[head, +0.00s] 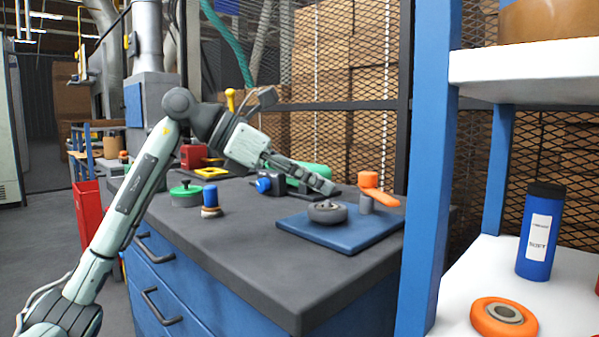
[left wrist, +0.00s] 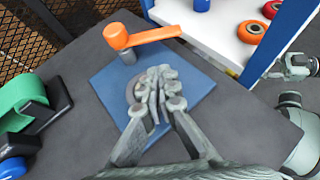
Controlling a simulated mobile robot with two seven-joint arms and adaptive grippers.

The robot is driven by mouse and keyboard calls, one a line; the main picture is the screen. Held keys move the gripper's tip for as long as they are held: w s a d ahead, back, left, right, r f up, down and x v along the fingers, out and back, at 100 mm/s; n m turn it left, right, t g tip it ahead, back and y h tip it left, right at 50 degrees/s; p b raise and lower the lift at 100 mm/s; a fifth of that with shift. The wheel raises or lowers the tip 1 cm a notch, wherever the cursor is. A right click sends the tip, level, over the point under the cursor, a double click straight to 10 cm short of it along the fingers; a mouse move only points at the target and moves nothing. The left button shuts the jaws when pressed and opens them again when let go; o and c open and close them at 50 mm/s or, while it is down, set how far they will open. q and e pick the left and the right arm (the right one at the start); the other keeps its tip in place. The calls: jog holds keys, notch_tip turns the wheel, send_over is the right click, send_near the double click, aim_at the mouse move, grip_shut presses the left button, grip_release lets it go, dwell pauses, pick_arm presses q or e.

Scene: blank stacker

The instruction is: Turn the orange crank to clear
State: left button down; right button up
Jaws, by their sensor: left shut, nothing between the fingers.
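The orange crank (head: 375,190) stands on a short grey post at the back right of the blue mat (head: 345,240). In the left wrist view the orange crank (left wrist: 140,38) has a round knob at the left, and its arm reaches right over the mat's far edge. A dark grey round part (head: 327,212) lies on the mat. My left gripper (head: 330,188) is shut and empty. It is above the mat, to the left of the crank and apart from it. In the left wrist view its fingers (left wrist: 160,75) hide part of the round part. My right gripper is not in view.
A green-lidded tin (head: 186,195), a blue-topped brush-like item (head: 210,202) and a blue-and-black fixture (head: 268,185) stand left on the counter (head: 250,235). A blue shelf post (head: 432,180) rises close right of the mat. A mesh fence (head: 350,90) stands behind.

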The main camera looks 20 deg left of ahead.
pick_arm(q)
jog(key=x, duration=0.4)
jog(key=r+x, duration=0.1)
jog(key=x, duration=0.1)
jog(key=shift+w+d+r, duration=0.1)
jog(key=shift+w+d, duration=0.1)
jog(key=shift+d, duration=0.15)
jog(key=shift+w+d, duration=0.45)
jog(key=shift+d, duration=0.1)
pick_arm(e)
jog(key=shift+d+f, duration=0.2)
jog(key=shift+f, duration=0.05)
